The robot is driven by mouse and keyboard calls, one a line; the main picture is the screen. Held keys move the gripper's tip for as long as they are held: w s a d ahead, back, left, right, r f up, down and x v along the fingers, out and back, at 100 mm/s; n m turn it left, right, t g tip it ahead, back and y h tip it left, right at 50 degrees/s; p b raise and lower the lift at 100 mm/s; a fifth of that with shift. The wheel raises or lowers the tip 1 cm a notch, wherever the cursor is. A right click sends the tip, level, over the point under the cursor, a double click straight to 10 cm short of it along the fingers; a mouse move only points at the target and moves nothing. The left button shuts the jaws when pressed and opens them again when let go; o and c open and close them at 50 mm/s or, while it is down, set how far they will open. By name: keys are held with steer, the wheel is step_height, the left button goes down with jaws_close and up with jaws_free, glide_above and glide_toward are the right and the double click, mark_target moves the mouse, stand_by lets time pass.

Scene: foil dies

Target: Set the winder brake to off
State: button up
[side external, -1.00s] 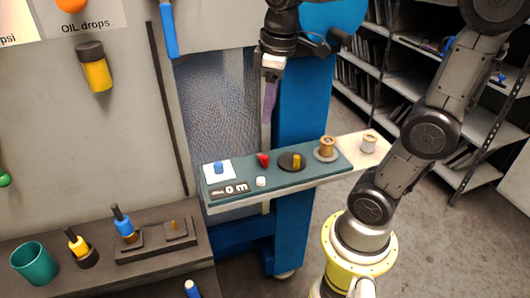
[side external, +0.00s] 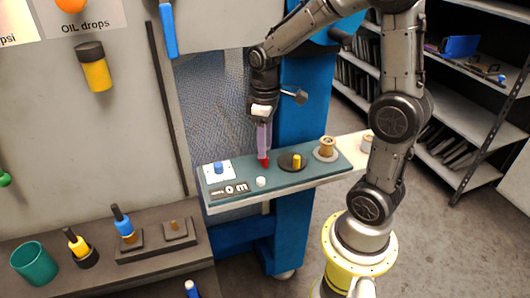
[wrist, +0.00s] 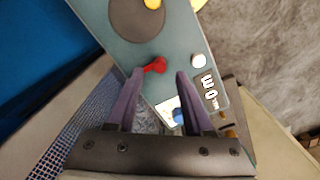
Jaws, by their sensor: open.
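A teal panel (side external: 285,178) carries a small red lever (side external: 265,162), a yellow knob on a dark disc (side external: 287,164), a white button (side external: 261,182), a blue knob on a white plate (side external: 218,168) and a counter reading 0 m (side external: 236,188). No brake label is readable. My gripper (side external: 263,152) points down at the red lever, its purple fingers overlapping it in the side view. In the wrist view the open fingers (wrist: 160,74) stand either side of the line to the red lever (wrist: 155,66), which lies nearer the left finger. Contact cannot be told.
A brass-coloured spool (side external: 327,146) stands at the panel's right end. A blue post (side external: 303,110) rises behind the panel. A bench with a teal cup (side external: 34,263) and several small tools is at lower left. Shelving (side external: 450,100) is at the back right.

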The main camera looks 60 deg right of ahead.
steer(key=shift+f, duration=1.65)
jaws_close()
